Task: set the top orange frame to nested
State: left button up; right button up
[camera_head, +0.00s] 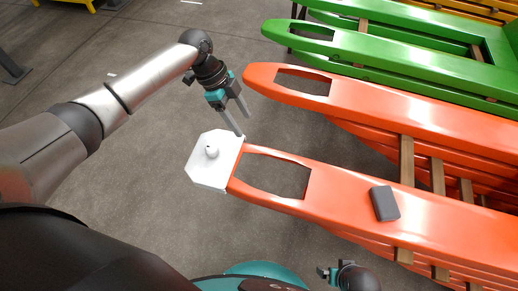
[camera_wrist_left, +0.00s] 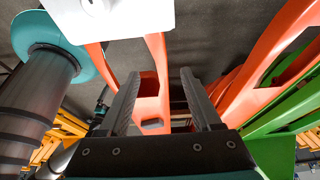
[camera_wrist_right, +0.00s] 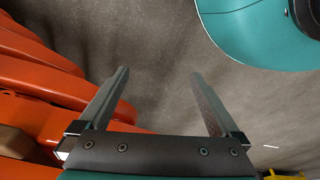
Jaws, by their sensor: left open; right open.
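The top orange frame (camera_head: 335,185) lies on a stack of similar orange frames, with two long prongs, each with a slot near its tip. A white plate with a small knob (camera_head: 213,165) sits at the near prong's tip; the plate also shows in the left wrist view (camera_wrist_left: 125,12). My left gripper (camera_head: 243,125) is open and empty, beside the plate and between the two prong tips. My right gripper (camera_wrist_right: 160,78) is open and empty beside the orange stack; only part of it shows at the bottom of the head view.
A dark grey box (camera_head: 384,203) lies on the near prong. Brown wooden spacers (camera_head: 406,160) separate the orange layers. Green frames (camera_head: 390,50) are stacked behind, with yellow ones at the top right. Grey floor (camera_head: 140,190) is open at the left.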

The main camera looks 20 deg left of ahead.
aim_at(258, 148)
pick_arm(q)
jog(key=b+x, duration=0.5)
jog(key=x, duration=0.6)
jog(key=shift+f, duration=0.35)
jog(key=shift+b+x, duration=0.3)
jog(key=shift+x, duration=0.5)
pick_arm(e)
jog(key=w+r, duration=0.2)
jog(key=r, duration=0.3)
jog(key=w+a+r+t, duration=0.1)
jog(key=w+r, duration=0.1)
jog(key=r, duration=0.4)
jog(key=shift+w+a+r+t, duration=0.25)
jog(key=shift+w+t, duration=0.05)
pick_arm(q)
jog(key=shift+d, duration=0.1)
jog(key=shift+c, duration=0.2)
grip_shut()
